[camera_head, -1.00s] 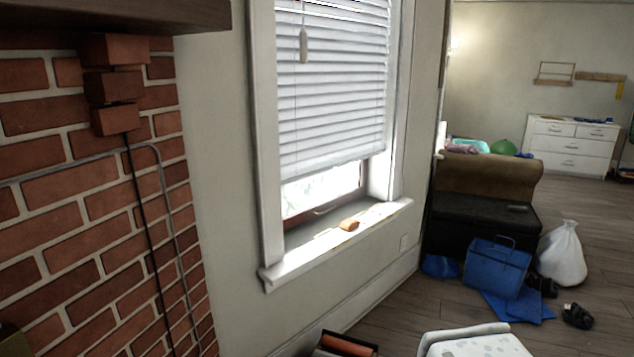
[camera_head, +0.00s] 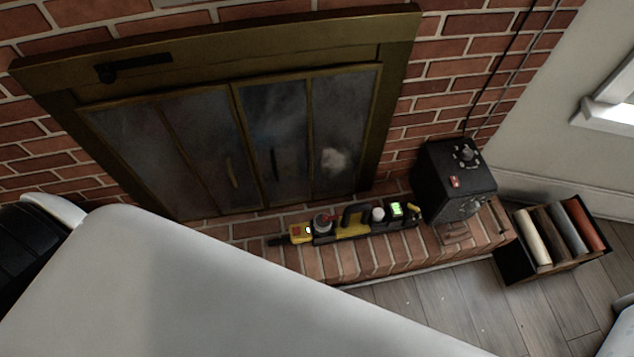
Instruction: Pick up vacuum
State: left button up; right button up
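A long black and yellow device, which looks like the vacuum (camera_head: 352,227), lies along the brick hearth in front of the fireplace. It has a yellow end at its left, a red part, a black handle and a small lit green panel towards its right. It rests left of a black box-shaped appliance. Neither gripper can be seen in the head view, and nothing is seen touching the vacuum.
The black appliance (camera_head: 455,182) stands on the hearth's right end. A dark crate (camera_head: 513,264) of rolled items stands on the floor beside it. The fireplace doors (camera_head: 240,140) are shut. A large white shape, unclear to me, blocks the lower left. Wooden floor (camera_head: 450,305) shows in front.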

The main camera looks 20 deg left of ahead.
aim_at(358, 225)
jog(key=u, duration=1.15)
jog(key=k+l+u, duration=0.15)
jog(key=k, duration=0.2)
jog(key=k+l+u, duration=0.15)
jog(key=k, duration=0.25)
jog(key=k+l, duration=0.15)
jog(key=k, duration=0.25)
jog(key=k+l, duration=0.1)
jog(key=k, duration=0.35)
